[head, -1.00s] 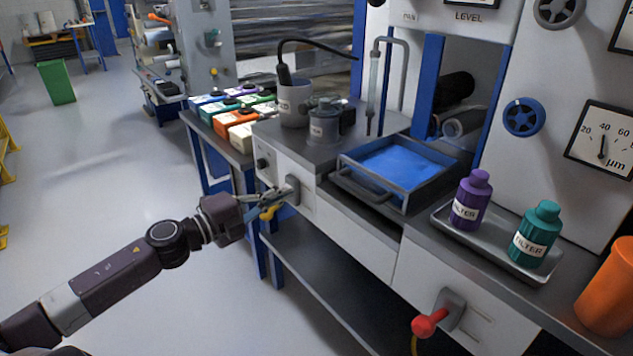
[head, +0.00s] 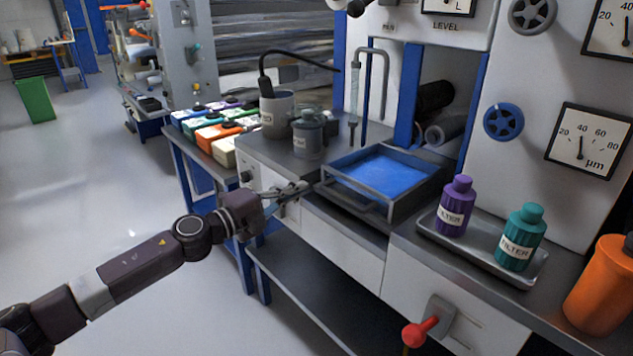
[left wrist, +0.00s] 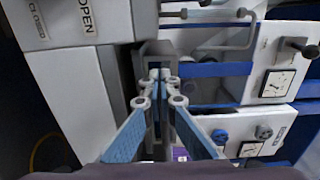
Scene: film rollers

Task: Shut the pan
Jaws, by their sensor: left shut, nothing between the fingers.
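The pan is a grey-framed tray (head: 391,207) holding blue liquid, on the bench top below the machine's opening. It juts out toward the bench's front edge. My left gripper (head: 303,187) is shut and empty, at the bench front just left of the pan's near left corner. In the left wrist view its fingers (left wrist: 160,76) meet at their tips, in front of a grey bracket-like part. I cannot tell whether they touch it. My right gripper is not in view.
Purple (head: 455,207) and teal (head: 522,238) filter bottles stand on a tray right of the pan. A grey pot (head: 308,136) and mug (head: 277,114) stand left of it. A red-handled lever (head: 420,331) sticks out of the bench front below. The floor at left is clear.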

